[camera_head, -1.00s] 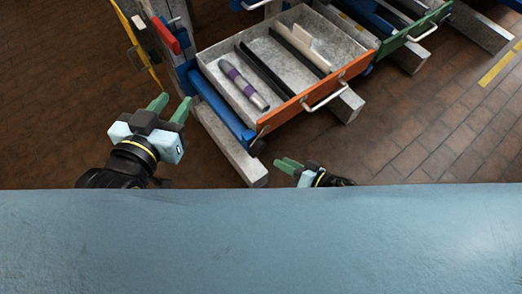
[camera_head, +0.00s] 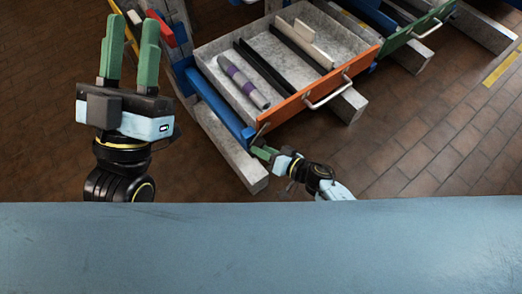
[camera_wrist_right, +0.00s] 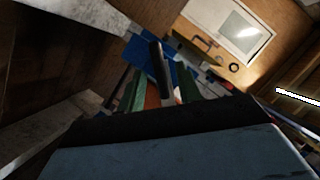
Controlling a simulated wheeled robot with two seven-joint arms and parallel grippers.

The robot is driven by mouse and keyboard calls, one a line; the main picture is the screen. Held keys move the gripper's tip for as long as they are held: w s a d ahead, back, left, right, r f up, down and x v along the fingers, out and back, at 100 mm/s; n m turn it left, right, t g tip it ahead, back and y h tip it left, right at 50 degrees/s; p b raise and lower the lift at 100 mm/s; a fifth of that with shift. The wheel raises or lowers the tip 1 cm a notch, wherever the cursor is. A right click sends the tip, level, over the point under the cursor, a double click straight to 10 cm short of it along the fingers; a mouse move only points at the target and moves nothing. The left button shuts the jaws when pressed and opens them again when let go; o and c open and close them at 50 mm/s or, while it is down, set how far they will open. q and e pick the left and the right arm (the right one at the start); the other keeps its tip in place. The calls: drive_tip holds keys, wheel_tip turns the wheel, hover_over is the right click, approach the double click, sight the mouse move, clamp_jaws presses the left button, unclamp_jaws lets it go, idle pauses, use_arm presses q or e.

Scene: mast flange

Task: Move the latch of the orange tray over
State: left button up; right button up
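The orange tray (camera_head: 296,104) is an open drawer with an orange front and a metal handle, in the middle of the head view. At its front left corner is a small dark latch (camera_head: 259,132), partly hidden. In the right wrist view a dark and grey lever (camera_wrist_right: 160,72), which looks like the latch, stands between the green fingers. My right gripper (camera_head: 260,151) is at that corner, and its fingers (camera_wrist_right: 161,92) are apart on either side of the lever. Whether they touch it I cannot tell. My left gripper (camera_head: 131,38) is open and empty, its fingers pointing up at the left.
The orange tray holds a grey and purple tool (camera_head: 243,84), black strips and a pale piece (camera_head: 305,36). A blue rail (camera_head: 216,104) and a grey beam (camera_head: 240,165) run along its left side. A green-fronted tray (camera_head: 422,28) stands behind right. Brick floor is clear at right.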

drive_tip(key=shift+w+a+f, duration=0.2)
drive_tip(key=shift+w+a, duration=0.2)
drive_tip(key=shift+a, duration=0.1)
clamp_jaws()
